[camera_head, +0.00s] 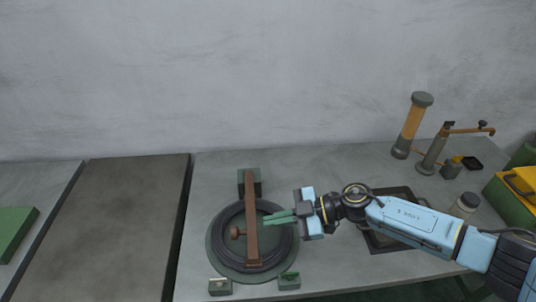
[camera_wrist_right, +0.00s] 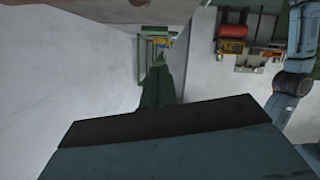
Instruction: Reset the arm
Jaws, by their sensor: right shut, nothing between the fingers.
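My right arm comes in from the right in the head view. Its gripper (camera_head: 268,218) has green fingers that are shut and empty. The fingertips point left, over the round dark machine (camera_head: 223,262) and close to the brown bar (camera_head: 251,195) that lies across it. I cannot tell whether they touch the bar. In the right wrist view the green fingers (camera_wrist_right: 158,82) show shut beyond the dark edge of the gripper body. My left gripper is not in view.
A dark sink-like recess (camera_head: 385,243) lies under my right arm. A brown-bodied cylinder (camera_head: 411,122), a tap (camera_head: 436,150), a small jar (camera_head: 466,204) and a yellow-and-green box (camera_head: 512,203) stand at the right. A flat dark panel (camera_head: 120,225) lies left of the machine.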

